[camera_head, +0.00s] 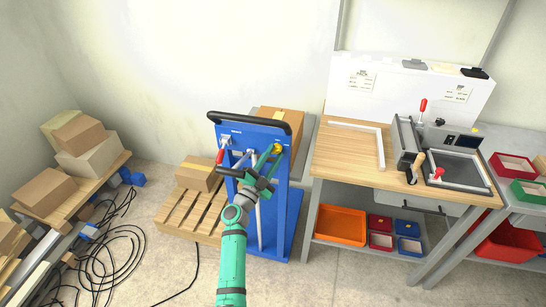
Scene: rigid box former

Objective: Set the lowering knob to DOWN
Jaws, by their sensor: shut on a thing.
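A blue upright lift panel (240,134) with a black handlebar (248,119) along its top stands in the middle of the view. The fingers hide part of the knob. Its marks and pointing direction are too small to read. A red-tipped lever (220,156) is at the panel's left side, apart from my gripper.
A carton (278,122) is behind the panel, another (198,174) sits on a wooden pallet (190,212) to its left. A wooden workbench (345,153) with a machine stands at right. Black cables (108,250) lie on the floor at left.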

